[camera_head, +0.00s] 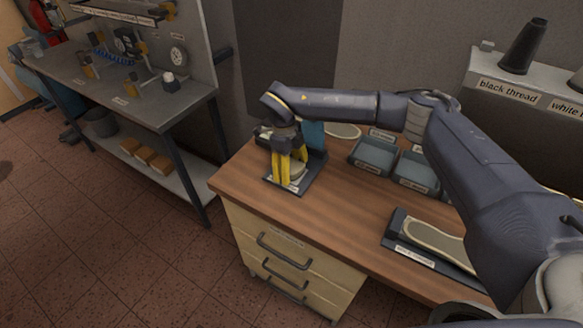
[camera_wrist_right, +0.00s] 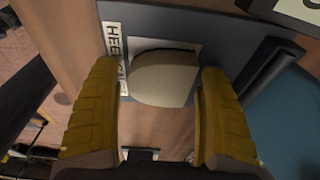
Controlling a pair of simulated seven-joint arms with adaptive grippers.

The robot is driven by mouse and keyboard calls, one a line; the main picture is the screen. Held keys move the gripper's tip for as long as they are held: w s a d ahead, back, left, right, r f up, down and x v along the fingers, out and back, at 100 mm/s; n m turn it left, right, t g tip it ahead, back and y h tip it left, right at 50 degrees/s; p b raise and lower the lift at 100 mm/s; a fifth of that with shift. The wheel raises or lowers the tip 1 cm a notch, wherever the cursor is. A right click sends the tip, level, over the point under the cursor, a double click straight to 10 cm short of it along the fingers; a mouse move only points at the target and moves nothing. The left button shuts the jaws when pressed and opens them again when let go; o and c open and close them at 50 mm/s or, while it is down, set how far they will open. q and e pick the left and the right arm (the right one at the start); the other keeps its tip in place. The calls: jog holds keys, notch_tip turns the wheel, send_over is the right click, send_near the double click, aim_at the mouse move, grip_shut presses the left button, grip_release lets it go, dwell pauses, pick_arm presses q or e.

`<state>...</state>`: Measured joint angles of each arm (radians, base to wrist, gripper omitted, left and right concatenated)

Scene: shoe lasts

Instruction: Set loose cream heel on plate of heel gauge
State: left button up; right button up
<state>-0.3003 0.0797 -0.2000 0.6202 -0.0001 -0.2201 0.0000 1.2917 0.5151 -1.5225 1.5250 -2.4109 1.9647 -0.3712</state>
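The cream heel (camera_wrist_right: 163,80) lies over the pale square plate (camera_wrist_right: 196,52) of the heel gauge and appears to rest on it. The dark base of the heel gauge (camera_wrist_right: 220,25) carries a partly hidden label at the left. In the head view the heel gauge (camera_head: 312,178) stands at the table's left end. My right gripper (camera_head: 289,168) points down over it with yellow fingers. In the wrist view its fingers stand on both sides of the heel with gaps, so it is open and holds nothing. My left gripper is not in view.
Grey trays (camera_head: 373,156) stand right of the gauge on the wooden table (camera_head: 335,205). A dark board with a cream sole shape (camera_head: 430,240) lies at the front right. A teal upright (camera_wrist_right: 287,115) rises close beside the gauge. The middle of the table is clear.

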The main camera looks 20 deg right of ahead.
notch_tip(320, 180, up, 12)
jog(key=w+a, duration=0.1)
jog(key=shift+w+r, duration=0.15)
dwell(0.6)
